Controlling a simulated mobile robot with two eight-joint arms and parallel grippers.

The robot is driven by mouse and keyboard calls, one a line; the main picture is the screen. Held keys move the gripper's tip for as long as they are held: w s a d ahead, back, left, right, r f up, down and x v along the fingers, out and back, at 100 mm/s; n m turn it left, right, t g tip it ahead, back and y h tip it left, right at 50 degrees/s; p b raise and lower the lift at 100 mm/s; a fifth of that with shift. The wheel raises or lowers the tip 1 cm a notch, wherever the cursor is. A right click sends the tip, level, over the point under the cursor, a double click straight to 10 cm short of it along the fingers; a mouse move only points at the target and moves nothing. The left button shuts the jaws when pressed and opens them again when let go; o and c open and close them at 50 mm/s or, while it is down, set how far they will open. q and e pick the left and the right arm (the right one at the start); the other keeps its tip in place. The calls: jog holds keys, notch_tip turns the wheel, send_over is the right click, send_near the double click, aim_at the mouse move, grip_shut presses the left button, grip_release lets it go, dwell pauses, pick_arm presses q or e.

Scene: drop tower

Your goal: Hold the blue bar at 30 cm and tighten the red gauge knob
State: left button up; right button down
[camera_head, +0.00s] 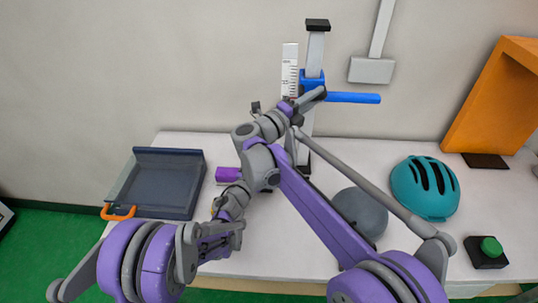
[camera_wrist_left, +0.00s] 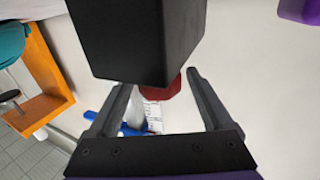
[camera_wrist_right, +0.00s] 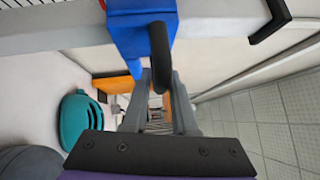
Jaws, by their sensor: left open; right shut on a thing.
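The blue bar (camera_head: 352,97) juts right from a blue carriage (camera_head: 310,82) on the upright tower. My right gripper (camera_head: 318,92) is at the carriage. In the right wrist view its fingers (camera_wrist_right: 160,78) are closed on a dark rounded handle (camera_wrist_right: 160,48) in front of the blue carriage. The red knob (camera_wrist_left: 172,89) shows in the left wrist view, partly behind a black block (camera_wrist_left: 138,38). My left gripper (camera_wrist_left: 160,82) is open, with the knob between its fingertips; contact cannot be told. The white scale (camera_head: 290,68) shows, but its reading is too small. My arms hide the tower's lower part.
A grey ball (camera_head: 360,212), a teal helmet (camera_head: 425,188), a green button box (camera_head: 487,251) and an orange frame (camera_head: 495,95) are on the right. The wall stands close behind.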

pick_arm(q)
jog(key=shift+x, duration=1.25)
grip_shut()
jog(key=shift+s+d+m+g+h, duration=0.15)
jog(key=shift+m+g+h, duration=0.55)
jog(key=shift+m+h, duration=0.45)
jog(key=shift+s+d+m+g+h, duration=0.15)
jog(key=shift+d+m+g+h, duration=0.05)
jog(key=shift+m+g+h, duration=0.8)
jog(key=shift+s+d+m+g+h, duration=0.2)
jog(key=shift+m+g+h, duration=0.35)
jog(key=shift+g+h, duration=0.45)
pick_arm(e)
jog(key=shift+r, duration=0.1)
pick_arm(q)
grip_release()
